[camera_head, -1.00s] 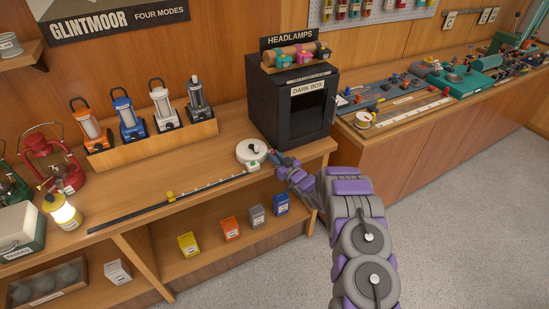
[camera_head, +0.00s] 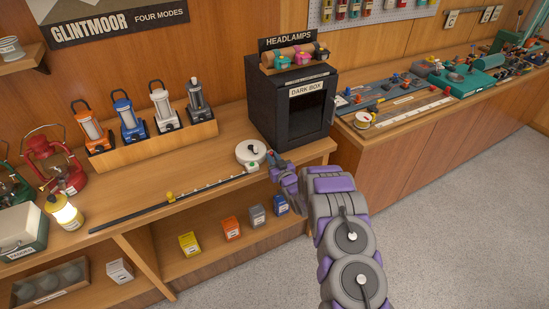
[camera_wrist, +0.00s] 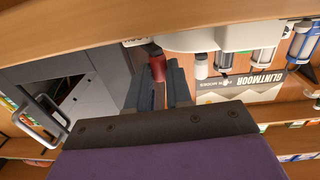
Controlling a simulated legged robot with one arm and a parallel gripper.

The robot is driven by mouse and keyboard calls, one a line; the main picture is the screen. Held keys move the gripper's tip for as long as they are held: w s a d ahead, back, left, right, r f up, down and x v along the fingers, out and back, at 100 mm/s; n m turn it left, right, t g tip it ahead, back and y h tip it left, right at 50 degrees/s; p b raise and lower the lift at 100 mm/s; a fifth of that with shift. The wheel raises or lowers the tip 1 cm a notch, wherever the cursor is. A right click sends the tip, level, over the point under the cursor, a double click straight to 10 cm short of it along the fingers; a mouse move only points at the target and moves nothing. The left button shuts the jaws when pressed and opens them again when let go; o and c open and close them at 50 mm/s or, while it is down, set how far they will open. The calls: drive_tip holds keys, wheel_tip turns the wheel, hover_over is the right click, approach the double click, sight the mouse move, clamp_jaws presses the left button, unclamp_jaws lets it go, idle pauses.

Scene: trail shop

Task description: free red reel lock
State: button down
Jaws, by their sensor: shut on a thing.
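The white reel (camera_head: 245,150) with a dark crank lies flat near the front edge of the wooden counter (camera_head: 215,155), left of the dark box. In the wrist view the reel (camera_wrist: 205,38) is a pale rounded shape at the top. The red lock (camera_wrist: 155,50) shows at its side, between the tips of my gripper (camera_wrist: 162,72). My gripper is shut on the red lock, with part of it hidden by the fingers. In the head view my gripper (camera_head: 274,160) is at the reel's right side, and the lock is too small to make out there.
A black dark box (camera_head: 290,105) stands just behind my gripper. Several lanterns (camera_head: 130,118) stand behind. Small boxes (camera_head: 231,228) sit on the shelf below.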

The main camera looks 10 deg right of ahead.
drive_tip(key=shift+a, duration=0.1)
drive_tip(key=c, duration=1)
unclamp_jaws()
drive_tip(key=shift+c, duration=0.2)
drive_tip(key=shift+s, duration=0.1)
drive_tip(key=p+v, duration=0.1)
drive_tip(key=v, duration=1.6)
drive_tip(key=shift+s+f, duration=0.1)
